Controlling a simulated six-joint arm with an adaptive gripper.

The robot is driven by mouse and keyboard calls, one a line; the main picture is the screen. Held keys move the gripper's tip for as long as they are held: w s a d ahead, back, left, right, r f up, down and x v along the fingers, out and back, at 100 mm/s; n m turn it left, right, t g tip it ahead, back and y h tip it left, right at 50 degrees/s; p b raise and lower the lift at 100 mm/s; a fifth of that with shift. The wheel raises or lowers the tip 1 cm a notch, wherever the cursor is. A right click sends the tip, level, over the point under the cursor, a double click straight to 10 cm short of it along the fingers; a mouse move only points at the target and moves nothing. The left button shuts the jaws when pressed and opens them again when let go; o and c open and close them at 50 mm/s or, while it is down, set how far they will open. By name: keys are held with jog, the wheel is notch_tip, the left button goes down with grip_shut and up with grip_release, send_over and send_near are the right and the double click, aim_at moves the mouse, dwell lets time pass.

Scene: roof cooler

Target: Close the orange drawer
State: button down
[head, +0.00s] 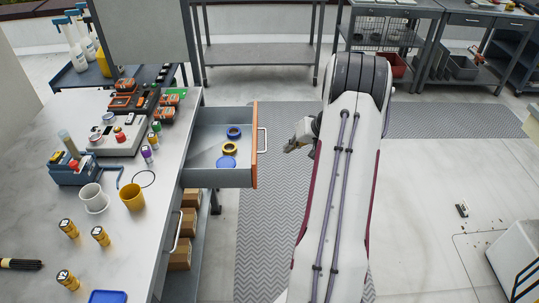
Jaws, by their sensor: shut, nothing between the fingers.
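The orange drawer (254,145) is pulled out from under the workbench on the left in the head view. It has an orange front, grey walls and a pale handle (263,140) facing right. Inside lie blue and yellow rings and a blue round piece (226,162). My gripper (288,149) is shut and empty, to the right of the handle and apart from it, partly hidden behind my arm.
The workbench top (110,215) holds yellow cylinders, a yellow cup (132,197), a white cup (93,198) and several devices. Cardboard boxes (181,253) sit on shelves below the drawer. A patterned mat covers the floor. Shelving stands at the back.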

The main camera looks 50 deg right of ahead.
jog(key=shift+w+f, duration=0.1)
jog(key=w+a+f, duration=0.3)
jog(key=w+f, duration=0.4)
jog(key=w, duration=0.1)
jog(key=shift+w+a+f, duration=0.25)
jog(key=shift+w+f, duration=0.05)
jog(key=shift+f, duration=0.05)
dwell(0.4)
jog(key=shift+a, duration=0.1)
jog(key=w+a, duration=1.6)
jog(key=shift+w, duration=0.1)
jog(key=shift+d, duration=0.15)
dwell(0.3)
